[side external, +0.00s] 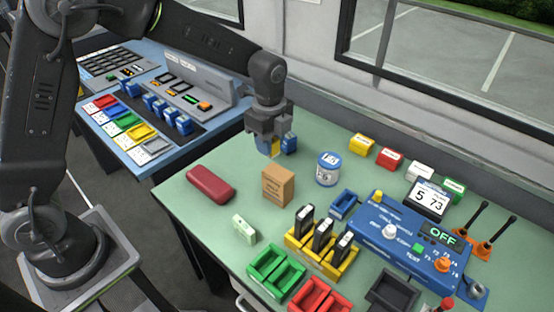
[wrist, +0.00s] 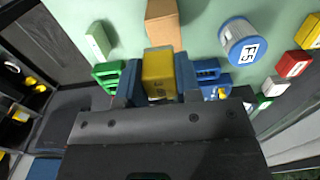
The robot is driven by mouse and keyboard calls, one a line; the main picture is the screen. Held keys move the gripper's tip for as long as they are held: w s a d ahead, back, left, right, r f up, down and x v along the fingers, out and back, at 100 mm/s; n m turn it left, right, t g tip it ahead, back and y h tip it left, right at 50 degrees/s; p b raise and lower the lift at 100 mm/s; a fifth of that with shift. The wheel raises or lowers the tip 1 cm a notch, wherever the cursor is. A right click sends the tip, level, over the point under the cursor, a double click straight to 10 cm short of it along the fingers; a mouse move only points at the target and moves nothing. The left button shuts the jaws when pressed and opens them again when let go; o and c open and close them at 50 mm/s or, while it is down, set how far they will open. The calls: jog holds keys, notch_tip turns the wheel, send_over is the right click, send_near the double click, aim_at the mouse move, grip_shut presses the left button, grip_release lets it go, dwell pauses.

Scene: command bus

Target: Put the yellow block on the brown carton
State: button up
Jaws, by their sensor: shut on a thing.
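My gripper (side external: 271,148) is shut on the yellow block (wrist: 159,70), which sits between the blue fingertips in the wrist view. The block (side external: 269,147) is partly hidden by the fingers in the side view. The brown carton (side external: 278,186) stands upright on the green table, in front of my gripper and apart from it. It also shows in the wrist view (wrist: 162,24), just beyond the block, with its far part cut off by the frame edge. How high the block is above the table is hard to tell.
A white-blue can (side external: 328,168) stands right of the carton. A dark red case (side external: 211,183) lies to its left and a pale green box (side external: 243,228) lies in front. Yellow holders (side external: 318,257) and a blue control box (side external: 415,240) fill the right side.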

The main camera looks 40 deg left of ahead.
aim_at(277, 172)
jog(key=shift+w+d+f, duration=0.25)
jog(key=shift+d+f, duration=0.25)
jog(key=shift+d, duration=0.3)
jog(key=shift+f, duration=2)
jog(key=shift+f, duration=0.2)
jog(key=o, duration=0.9)
notch_tip(277, 172, up, 12)
jog(key=shift+f, duration=0.15)
jog(key=shift+r, duration=0.4)
